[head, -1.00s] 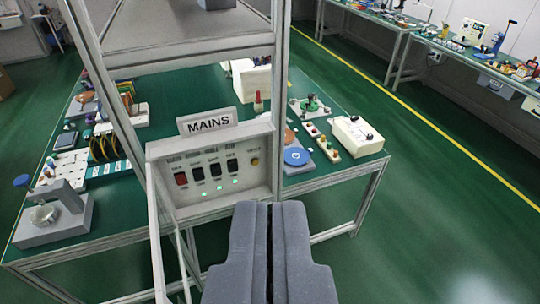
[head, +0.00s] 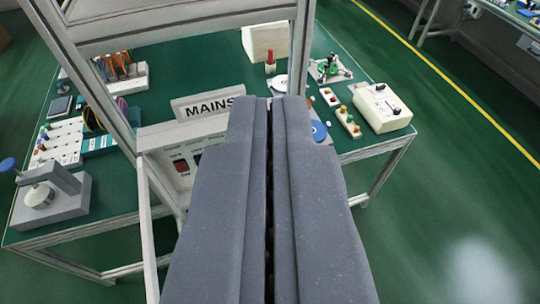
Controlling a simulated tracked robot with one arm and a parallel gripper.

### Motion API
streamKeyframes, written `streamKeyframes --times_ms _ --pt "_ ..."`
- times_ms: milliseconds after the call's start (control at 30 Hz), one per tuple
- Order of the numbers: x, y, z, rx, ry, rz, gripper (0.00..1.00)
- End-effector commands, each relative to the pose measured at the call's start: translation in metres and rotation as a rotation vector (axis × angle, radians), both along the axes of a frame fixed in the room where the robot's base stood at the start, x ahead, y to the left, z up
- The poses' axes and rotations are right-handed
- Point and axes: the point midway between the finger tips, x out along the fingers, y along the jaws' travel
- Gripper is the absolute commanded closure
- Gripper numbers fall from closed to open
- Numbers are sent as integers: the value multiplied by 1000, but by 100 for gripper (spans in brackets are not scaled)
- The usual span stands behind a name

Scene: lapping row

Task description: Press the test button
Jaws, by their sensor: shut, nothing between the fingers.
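The mains panel (head: 155,137) is a pale box on a metal frame at the front edge of the green bench, under a "MAINS" sign (head: 207,107). A red rocker switch (head: 181,167) shows at its left, with part of a dark switch (head: 197,159) beside it. My gripper (head: 271,98) is shut and empty. It covers the right part of the panel, so the test button, the other switches and the green lights are hidden. I cannot tell whether the fingertips touch the panel.
The metal frame's uprights (head: 298,60) stand close to either side of the panel. The green bench (head: 190,75) behind carries a white box with black knobs (head: 381,107), a strip of coloured buttons (head: 341,112) and a grey stand (head: 57,195). Green floor (head: 450,200) is clear at right.

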Motion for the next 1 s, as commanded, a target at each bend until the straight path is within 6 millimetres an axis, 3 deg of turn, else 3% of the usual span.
streamKeyframes --times_ms 133,267,400,600,767,1000 --pt "21 11 -34 124 63 53 100" --pt "57 31 -97 402 190 147 100" --pt "96 57 -168 809 350 234 100" --pt "144 73 -248 1424 536 261 100" --pt "185 59 -310 1928 622 186 100" --pt "237 4 -430 2620 613 -76 100"
